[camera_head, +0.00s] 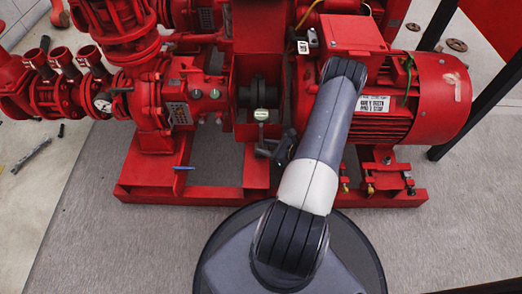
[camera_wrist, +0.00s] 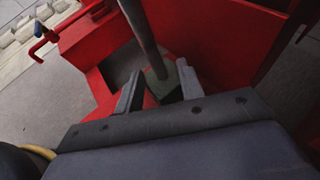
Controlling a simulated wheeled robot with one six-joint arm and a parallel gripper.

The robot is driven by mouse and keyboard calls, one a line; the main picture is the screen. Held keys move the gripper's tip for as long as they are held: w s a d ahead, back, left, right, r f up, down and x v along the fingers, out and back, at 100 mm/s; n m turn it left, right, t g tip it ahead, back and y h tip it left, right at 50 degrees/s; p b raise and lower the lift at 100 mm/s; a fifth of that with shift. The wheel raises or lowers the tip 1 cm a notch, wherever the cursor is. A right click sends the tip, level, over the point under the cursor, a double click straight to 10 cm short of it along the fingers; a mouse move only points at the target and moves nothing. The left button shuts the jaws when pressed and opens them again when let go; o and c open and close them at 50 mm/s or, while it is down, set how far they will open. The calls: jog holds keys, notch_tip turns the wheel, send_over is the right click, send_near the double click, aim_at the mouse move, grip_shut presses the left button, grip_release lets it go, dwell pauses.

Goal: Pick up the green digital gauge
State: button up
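A small pale-green round gauge head (camera_head: 261,114) stands on a thin stem in front of the coupling guard, between the pump and the motor. My gripper (camera_head: 271,149) is just below it, near the stem, partly hidden by my arm. In the wrist view my gripper (camera_wrist: 160,88) has its two fingers apart. A dull green piece (camera_wrist: 165,90) shows between the fingers, nearer the right one, with a grey rod (camera_wrist: 145,35) running up from it out of frame. I cannot tell whether either finger touches it.
The red pump (camera_head: 175,100) is on the left and the red motor (camera_head: 420,98) on the right, both on a red base frame (camera_head: 215,195). Grey floor in front is mostly clear.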

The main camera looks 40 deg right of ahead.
jog(key=shift+w+a, duration=0.1)
jog(key=shift+w, duration=0.1)
jog(key=shift+c, duration=0.5)
grip_shut()
